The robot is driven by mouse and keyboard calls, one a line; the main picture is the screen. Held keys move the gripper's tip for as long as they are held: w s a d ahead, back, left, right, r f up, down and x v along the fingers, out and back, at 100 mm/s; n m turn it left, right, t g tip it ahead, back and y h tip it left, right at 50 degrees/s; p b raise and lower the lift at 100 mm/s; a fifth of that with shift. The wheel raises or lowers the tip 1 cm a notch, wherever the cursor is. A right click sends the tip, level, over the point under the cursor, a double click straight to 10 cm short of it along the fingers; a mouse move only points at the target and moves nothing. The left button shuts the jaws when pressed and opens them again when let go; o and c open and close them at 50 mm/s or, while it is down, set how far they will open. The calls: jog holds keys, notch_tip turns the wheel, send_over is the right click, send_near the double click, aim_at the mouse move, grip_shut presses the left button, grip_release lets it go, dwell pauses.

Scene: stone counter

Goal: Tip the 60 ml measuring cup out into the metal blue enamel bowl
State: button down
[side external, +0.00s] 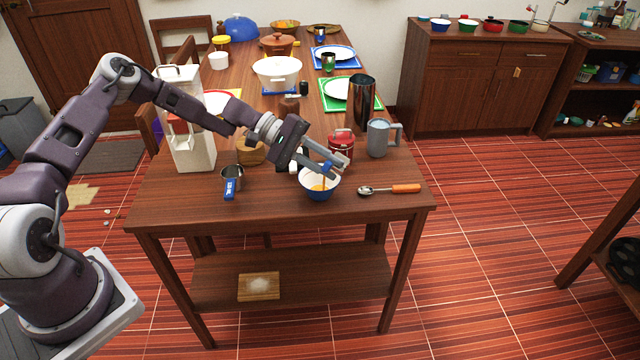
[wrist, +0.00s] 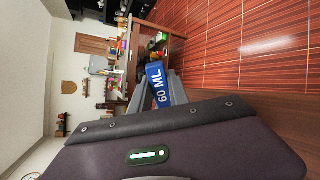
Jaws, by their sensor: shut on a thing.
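My gripper (side external: 334,168) is shut on the blue handle of the 60 ml measuring cup (side external: 326,167). In the wrist view my gripper (wrist: 172,90) also holds this handle (wrist: 157,84), with the label "60 ML" showing. The cup's own body is mostly hidden by the fingers and the handle. The blue enamel bowl (side external: 318,194), white inside, stands upright on the wooden table directly below the cup. Something orange shows at the bowl's middle, between cup and bowl; I cannot tell how much lies in the bowl. The bowl does not show in the wrist view.
A spoon with an orange handle (side external: 405,188) lies right of the bowl. A metal cup with a blue handle (side external: 232,176) stands left. The front table strip is clear.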

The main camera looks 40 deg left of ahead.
jog(key=shift+a, duration=0.1)
jog(key=shift+s+a+f+t+h, duration=0.15)
jog(key=shift+a+f+h, duration=0.15)
jog(key=shift+a+h, duration=0.2)
jog(key=shift+s+a+f+t+h, duration=0.15)
jog(key=shift+a+f+h, duration=0.1)
jog(key=shift+a+h, duration=0.25)
dwell(0.6)
jog(key=shift+a+h, duration=0.35)
jog(key=shift+h, duration=0.55)
dwell(0.5)
jog(key=shift+s+a+r+t+h, duration=0.1)
jog(key=shift+a+r+t+h, duration=0.15)
jog(key=shift+r+h, duration=0.2)
jog(key=shift+s+a+r+t+h, duration=0.1)
jog(key=shift+a+r+t+h, duration=0.1)
jog(key=shift+r+h, duration=0.25)
dwell(0.5)
jog(key=shift+s+a+r+t+h, duration=0.15)
jog(key=shift+a+r+h, duration=0.1)
jog(key=shift+r+h, duration=0.5)
jog(key=shift+a+r+t+h, duration=0.15)
jog(key=shift+a+r+h, duration=0.15)
jog(key=shift+r, duration=0.75)
jog(key=shift+s+a+r+t+h, duration=0.1)
jog(key=shift+a+r+t+h, duration=0.1)
jog(key=shift+r+h, duration=0.55)
